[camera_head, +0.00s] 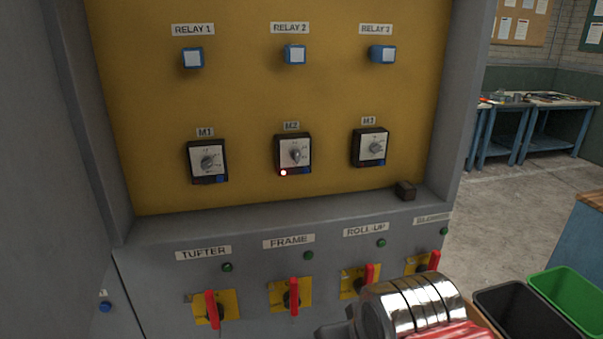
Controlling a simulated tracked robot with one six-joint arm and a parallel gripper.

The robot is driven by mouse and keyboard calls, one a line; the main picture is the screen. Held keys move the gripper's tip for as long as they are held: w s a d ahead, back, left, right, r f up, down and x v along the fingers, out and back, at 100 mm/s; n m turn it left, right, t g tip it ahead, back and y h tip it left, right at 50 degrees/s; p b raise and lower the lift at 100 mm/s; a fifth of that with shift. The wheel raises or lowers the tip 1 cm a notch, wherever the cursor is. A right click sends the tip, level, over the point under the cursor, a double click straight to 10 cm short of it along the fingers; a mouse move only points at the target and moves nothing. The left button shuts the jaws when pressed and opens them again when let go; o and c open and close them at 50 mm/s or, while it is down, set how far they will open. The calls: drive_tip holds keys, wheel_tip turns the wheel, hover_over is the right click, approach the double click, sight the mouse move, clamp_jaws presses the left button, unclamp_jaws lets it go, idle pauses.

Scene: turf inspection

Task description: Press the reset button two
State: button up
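The yellow panel carries three dial modules. The M2 module (293,154) is in the middle, with a black frame, a white dial face and a grey knob. A small red light (283,172) glows at its lower left, and a small blue button (304,170) sits at its lower right. Above it, under the RELAY 2 label, is a blue block with a pale face (295,54). My chrome and red arm end shows at the bottom right. A dark tip, seemingly of my gripper (335,330), juts left from it, apart from the M2 module. Its fingers cannot be made out.
M1 (207,161) and M3 (370,147) flank M2, showing no red light. A dark small block (405,190) sits on the ledge (300,213). Red-handled switches (211,309) line the lower cabinet. Black (515,312) and green (570,298) bins stand at right.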

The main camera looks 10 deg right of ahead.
clamp_jaws()
idle(1.4)
